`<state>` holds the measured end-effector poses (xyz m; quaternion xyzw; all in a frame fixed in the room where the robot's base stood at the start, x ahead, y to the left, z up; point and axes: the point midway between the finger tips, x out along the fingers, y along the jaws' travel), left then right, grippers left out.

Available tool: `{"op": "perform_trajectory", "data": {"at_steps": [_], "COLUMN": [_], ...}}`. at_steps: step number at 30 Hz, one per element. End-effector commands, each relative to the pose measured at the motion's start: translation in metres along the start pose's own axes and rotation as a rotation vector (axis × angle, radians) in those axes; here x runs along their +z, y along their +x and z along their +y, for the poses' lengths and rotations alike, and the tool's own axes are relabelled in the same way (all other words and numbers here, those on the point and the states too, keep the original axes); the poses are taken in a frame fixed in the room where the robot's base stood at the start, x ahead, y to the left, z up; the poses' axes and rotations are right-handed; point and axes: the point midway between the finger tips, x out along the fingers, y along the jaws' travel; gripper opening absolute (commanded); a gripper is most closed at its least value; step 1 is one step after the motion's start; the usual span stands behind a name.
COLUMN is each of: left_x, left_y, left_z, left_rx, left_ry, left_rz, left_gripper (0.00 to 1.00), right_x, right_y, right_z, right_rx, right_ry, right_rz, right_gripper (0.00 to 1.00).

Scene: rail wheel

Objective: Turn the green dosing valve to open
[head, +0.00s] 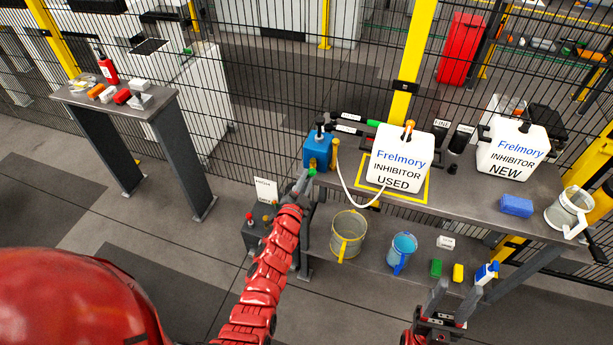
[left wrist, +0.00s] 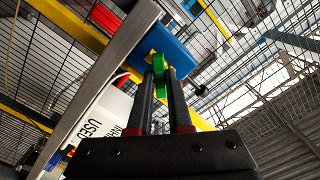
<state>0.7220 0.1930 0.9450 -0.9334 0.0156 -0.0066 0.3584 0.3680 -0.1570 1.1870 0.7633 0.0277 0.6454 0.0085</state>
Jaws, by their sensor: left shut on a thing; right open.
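The green dosing valve (head: 312,172) shows as a small green spot at the lower front of the blue dosing unit (head: 318,150), at the left end of the bench. My left gripper (head: 304,183) reaches up to it from below. In the left wrist view, the green valve handle (left wrist: 159,66) sits between the two dark fingertips of my left gripper (left wrist: 161,84), which is shut on it. The blue body (left wrist: 166,45) is right behind the handle. My right gripper (head: 457,291) is open and empty, low in front of the bench's shelf.
A white USED canister (head: 401,158) and a NEW canister (head: 513,150) stand on the bench (head: 459,191). A hose (head: 345,190) runs beside the blue unit. A bucket (head: 349,234) and blue cup (head: 403,249) are below. Mesh fence stands behind.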

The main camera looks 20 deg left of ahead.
Motion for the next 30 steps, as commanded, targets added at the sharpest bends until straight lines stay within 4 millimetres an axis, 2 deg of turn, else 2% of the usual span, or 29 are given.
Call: {"op": "perform_trajectory", "data": {"at_steps": [3, 12, 23, 30], "left_x": [-0.001, -0.001, 0.001, -0.002], "left_y": [-0.001, 0.0, -0.001, 0.0], "left_z": [0.0, 0.001, 0.002, -0.001], "left_rx": [0.005, 0.004, 0.003, 0.003], "left_ry": [-0.105, -0.337, -0.365, -0.483], "left_rz": [-0.003, -0.004, -0.003, -0.003], "left_gripper": [0.0, 0.0, 0.0, 0.0], "right_x": [-0.002, -0.004, -0.004, -0.006], "right_y": [0.01, 0.024, 0.024, 0.037], "right_z": [0.001, 0.001, 0.001, 0.002], "right_rx": [0.0, 0.0, 0.0, 0.0], "right_ry": [0.0, 0.0, 0.0, 0.0], "right_rz": [0.0, 0.0, 0.0, 0.0], "right_gripper": [0.5, 0.5, 0.5, 0.5]}}
